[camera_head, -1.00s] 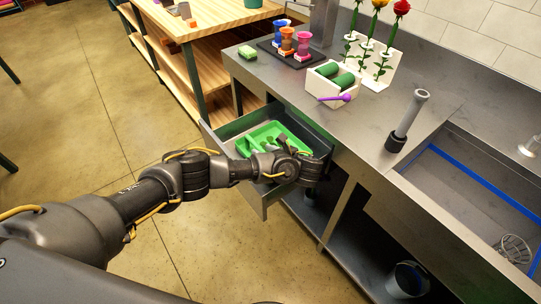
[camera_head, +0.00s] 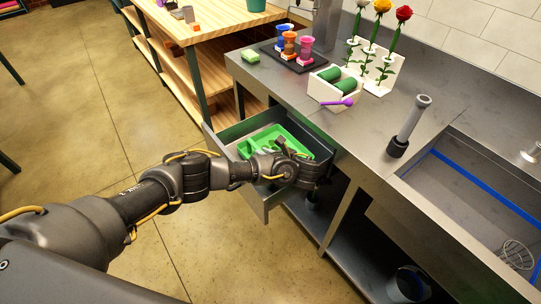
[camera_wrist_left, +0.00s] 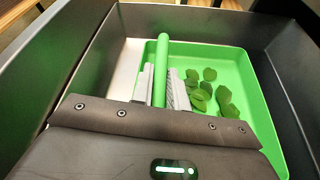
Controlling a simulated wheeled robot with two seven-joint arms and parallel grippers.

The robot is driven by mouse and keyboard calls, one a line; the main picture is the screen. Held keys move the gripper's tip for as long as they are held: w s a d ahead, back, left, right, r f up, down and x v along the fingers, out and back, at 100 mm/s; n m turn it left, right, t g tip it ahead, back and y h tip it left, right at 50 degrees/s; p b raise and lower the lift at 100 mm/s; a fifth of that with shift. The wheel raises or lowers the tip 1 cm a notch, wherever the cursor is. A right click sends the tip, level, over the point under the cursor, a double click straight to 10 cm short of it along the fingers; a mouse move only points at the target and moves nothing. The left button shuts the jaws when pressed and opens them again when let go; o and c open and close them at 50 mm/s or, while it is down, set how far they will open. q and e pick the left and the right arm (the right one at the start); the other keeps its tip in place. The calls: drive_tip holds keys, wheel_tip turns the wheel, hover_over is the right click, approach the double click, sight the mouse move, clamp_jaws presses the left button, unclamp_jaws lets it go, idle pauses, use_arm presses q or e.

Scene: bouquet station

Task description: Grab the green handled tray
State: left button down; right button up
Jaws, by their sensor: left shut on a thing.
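The green handled tray (camera_head: 250,146) lies in an open metal drawer (camera_head: 233,133) under the counter. In the left wrist view the tray (camera_wrist_left: 262,125) has a round green handle (camera_wrist_left: 161,75) and several loose green leaves (camera_wrist_left: 203,90) on its floor. My left gripper (camera_wrist_left: 162,90) is shut on the handle, one grey finger on each side of it. In the head view my left gripper (camera_head: 292,158) reaches into the drawer and hides part of the tray. My right gripper is not in view.
The steel counter (camera_head: 290,95) holds a white box with green rolls (camera_head: 337,86), a purple tool (camera_head: 342,102), colored cups (camera_head: 289,42) and flowers in a white stand (camera_head: 377,68). A sink (camera_head: 480,200) is at right. Drawer walls surround the tray closely.

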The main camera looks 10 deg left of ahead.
use_arm(q)
drive_tip(key=shift+r, duration=0.5)
wheel_tip(320, 180, up, 5)
drive_tip(key=shift+r+p, duration=0.1)
drive_tip(key=shift+p, duration=0.85)
wheel_tip(320, 180, up, 22)
drive_tip(key=p, duration=2.1)
drive_tip(key=shift+p, duration=0.4)
